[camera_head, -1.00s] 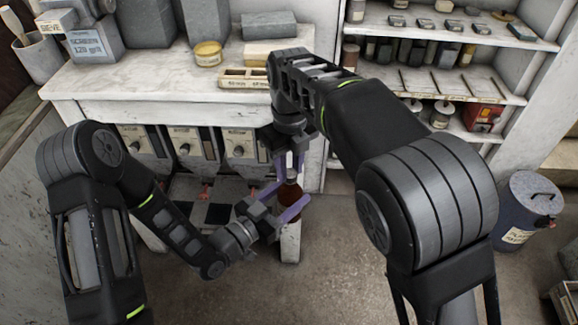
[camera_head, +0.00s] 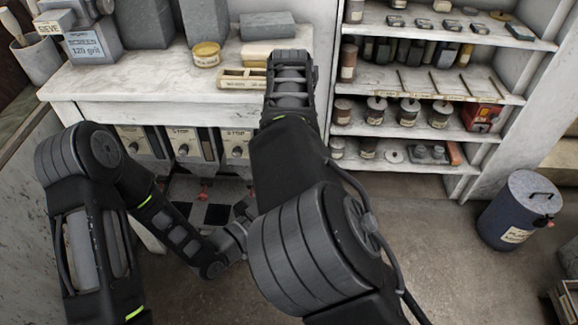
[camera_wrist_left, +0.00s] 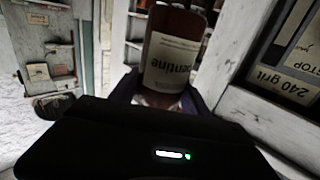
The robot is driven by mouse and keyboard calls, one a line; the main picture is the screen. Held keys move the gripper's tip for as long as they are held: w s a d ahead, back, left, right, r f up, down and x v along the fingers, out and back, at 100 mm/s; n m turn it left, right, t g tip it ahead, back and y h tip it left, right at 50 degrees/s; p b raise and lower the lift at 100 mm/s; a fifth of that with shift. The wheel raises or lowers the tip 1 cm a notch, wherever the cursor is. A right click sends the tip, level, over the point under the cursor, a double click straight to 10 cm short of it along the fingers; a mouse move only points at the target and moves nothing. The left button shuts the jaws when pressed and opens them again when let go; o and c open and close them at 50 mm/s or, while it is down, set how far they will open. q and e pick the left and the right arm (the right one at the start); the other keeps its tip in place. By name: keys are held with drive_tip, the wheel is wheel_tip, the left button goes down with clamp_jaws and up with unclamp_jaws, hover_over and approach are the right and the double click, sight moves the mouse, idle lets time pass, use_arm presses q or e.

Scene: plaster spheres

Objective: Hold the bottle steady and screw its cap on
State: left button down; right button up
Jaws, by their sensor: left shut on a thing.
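In the head view the bottle and both grippers are hidden behind my right arm. My right gripper shows in neither current view. The cap cannot be seen, so I cannot tell where it sits.
A white workbench (camera_head: 130,82) stands behind my arms, with a yellow tin (camera_head: 206,54) and a small wooden tray (camera_head: 244,79) on it. Shelves (camera_head: 420,80) with several jars stand at the right. A lidded bin (camera_head: 512,213) stands on the floor, with open floor before it.

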drive_tip(key=shift+o, duration=0.2)
drive_tip(key=o, duration=0.5)
idle(0.3)
